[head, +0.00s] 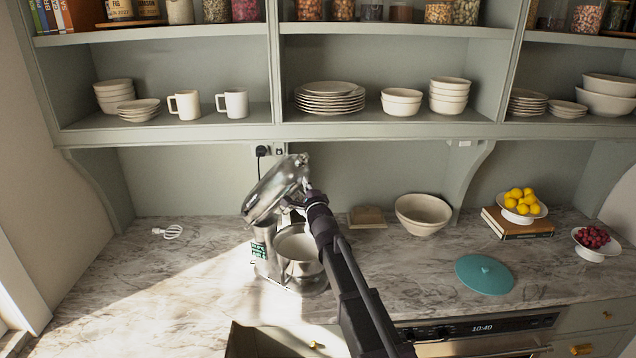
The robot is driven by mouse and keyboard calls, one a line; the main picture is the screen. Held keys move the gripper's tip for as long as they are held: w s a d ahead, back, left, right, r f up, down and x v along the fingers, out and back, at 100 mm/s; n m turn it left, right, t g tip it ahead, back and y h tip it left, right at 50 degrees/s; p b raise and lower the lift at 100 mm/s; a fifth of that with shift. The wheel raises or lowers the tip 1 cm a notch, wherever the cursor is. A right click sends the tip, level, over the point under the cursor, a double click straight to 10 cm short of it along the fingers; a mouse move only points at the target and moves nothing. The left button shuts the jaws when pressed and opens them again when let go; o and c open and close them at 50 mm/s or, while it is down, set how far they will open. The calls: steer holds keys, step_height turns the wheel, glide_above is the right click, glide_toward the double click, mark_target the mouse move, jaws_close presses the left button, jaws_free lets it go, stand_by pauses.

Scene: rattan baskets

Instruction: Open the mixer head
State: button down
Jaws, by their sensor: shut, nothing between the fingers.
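The silver stand mixer stands on the marble counter left of centre. Its head (268,192) is tilted up, with its front end raised toward the shelf. The metal mixing bowl (299,270) sits below on the mixer base, and its open top shows. My gripper (294,203) is shut at the underside of the raised head, above the bowl. It overlaps the head in the picture, and I cannot tell whether they touch. My arm hides the right part of the bowl.
A beige bowl (423,213) and a teal lid (485,274) are right of my arm. A whisk attachment (172,232) lies at the left. Shelves with dishes (330,93) hang above. A drawer (285,341) is open below the mixer. The counter's left part is mostly clear.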

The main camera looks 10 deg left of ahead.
steer(key=shift+a, duration=0.25)
steer(key=shift+s, duration=0.1)
steer(key=w+d+b+v, duration=0.1)
steer(key=b+v, duration=0.3)
steer(key=v, duration=0.8)
steer(key=shift+d+f, duration=0.45)
steer(key=shift+d, duration=0.45)
steer(key=shift+s, duration=0.1)
